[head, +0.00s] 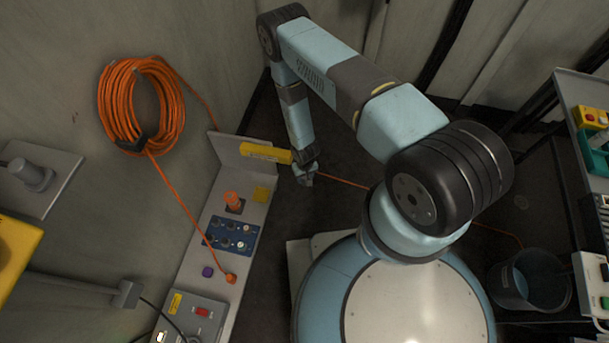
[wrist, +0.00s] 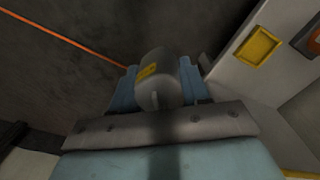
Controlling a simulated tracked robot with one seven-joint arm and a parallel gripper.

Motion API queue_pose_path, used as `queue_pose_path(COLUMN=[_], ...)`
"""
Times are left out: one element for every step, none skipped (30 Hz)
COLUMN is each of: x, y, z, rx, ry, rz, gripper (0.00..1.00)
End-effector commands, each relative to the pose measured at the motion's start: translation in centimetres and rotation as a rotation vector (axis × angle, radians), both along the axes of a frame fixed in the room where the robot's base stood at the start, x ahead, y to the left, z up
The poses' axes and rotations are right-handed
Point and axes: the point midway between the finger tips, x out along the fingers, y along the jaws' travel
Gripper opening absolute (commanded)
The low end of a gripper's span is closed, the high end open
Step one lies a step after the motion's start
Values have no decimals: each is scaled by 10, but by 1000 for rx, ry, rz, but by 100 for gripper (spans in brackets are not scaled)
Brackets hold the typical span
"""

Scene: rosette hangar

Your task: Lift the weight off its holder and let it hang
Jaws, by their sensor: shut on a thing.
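The weight (wrist: 158,82) is a grey cylinder with a yellow label, seen in the wrist view. My gripper (wrist: 158,92) is shut on it, with one blue finger on each side. In the head view my gripper (head: 306,175) points down, just right of the far end of the narrow grey bench, over the dark floor. The weight is too small there to tell from the fingers. In the wrist view the dark floor shows beyond the weight, and the bench lies to its right. I cannot make out the holder, or whether the weight touches anything.
The grey bench (head: 228,265) carries a yellow square (head: 262,195), an orange knob (head: 233,199) and a blue socket panel (head: 231,236). A yellow bar (head: 265,153) juts near my gripper. An orange cable coil (head: 142,105) hangs on the wall. A bucket (head: 530,281) stands right.

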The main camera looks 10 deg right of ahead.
Motion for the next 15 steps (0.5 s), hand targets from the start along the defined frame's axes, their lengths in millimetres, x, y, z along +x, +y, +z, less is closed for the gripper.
queue_pose_path(x=[0, 0, 1, 1, 1, 1, 1, 1, 1, 1, 1, 1, 1, 1, 1], y=[-1, -2, -2, -3, -3, -3, -3, -3, -3, -3, -3, -3, -3, -3, -4], z=[-3, -4, -7, -9, -11, -13, -15, -16, -18, -20, -22, -24, -26, -28, -30], rx=[0, 0, 0, 0, 0, 0, 0, 0, 0, 0, 0, 0, 0, 0, 0], ry=[0, 0, 1, 1, 1, 1, 0, 0, 0, 0, 1, 0, 0, 1, 1], rz=[-3, -4, -5, -5, -6, -6, -7, -7, -7, -7, -7, -7, -7, -7, -7], gripper=[0, 0, 0, 0, 0, 0, 0, 0, 0, 0, 0, 0, 0, 0, 0])
